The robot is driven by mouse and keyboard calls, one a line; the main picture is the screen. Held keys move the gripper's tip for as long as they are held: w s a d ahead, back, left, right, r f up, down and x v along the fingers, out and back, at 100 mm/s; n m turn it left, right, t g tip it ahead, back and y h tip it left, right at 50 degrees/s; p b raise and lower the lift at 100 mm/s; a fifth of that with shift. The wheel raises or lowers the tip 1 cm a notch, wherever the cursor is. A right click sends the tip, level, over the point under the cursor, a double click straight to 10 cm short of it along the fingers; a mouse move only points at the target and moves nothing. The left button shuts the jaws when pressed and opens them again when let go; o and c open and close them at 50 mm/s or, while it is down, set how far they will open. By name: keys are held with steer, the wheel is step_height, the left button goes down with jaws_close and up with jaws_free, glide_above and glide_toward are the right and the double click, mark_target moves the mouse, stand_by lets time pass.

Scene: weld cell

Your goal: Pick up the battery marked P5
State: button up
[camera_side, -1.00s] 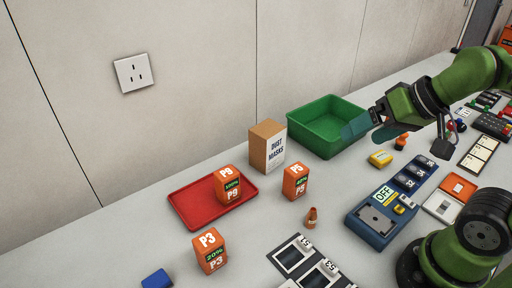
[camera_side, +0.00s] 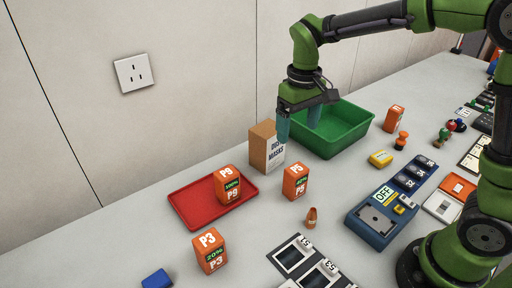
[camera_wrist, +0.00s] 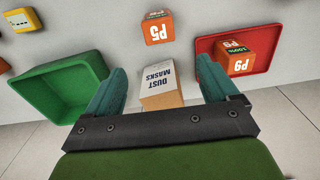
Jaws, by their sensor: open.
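The orange battery marked P5 (camera_side: 295,182) stands upright on the grey bench, right of the red tray and in front of the dust mask box. It also shows in the wrist view (camera_wrist: 157,28), ahead of my fingers with its label upside down. My gripper (camera_side: 301,122) is open and empty, above and near the dust mask box, with its fingers pointing down. In the wrist view its two teal fingers (camera_wrist: 160,85) are spread wide, with the box between them in the picture. P5 is apart from the gripper.
A cardboard dust mask box (camera_side: 262,148) stands behind P5. A green bin (camera_side: 350,142) is right of it. Battery P9 (camera_side: 227,184) sits in the red tray (camera_side: 190,213). Battery P3 (camera_side: 210,250) stands in front.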

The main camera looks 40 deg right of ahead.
mark_target(295, 167)
steer(key=f, duration=1.1)
steer(key=shift+s+f, duration=0.4)
steer(key=shift+f, duration=1.2)
steer(key=shift+s+f, duration=0.2)
steer(key=shift+f, duration=1.15)
steer(key=c, duration=1.2)
steer(key=shift+r, duration=0.1)
steer(key=shift+c, duration=0.5)
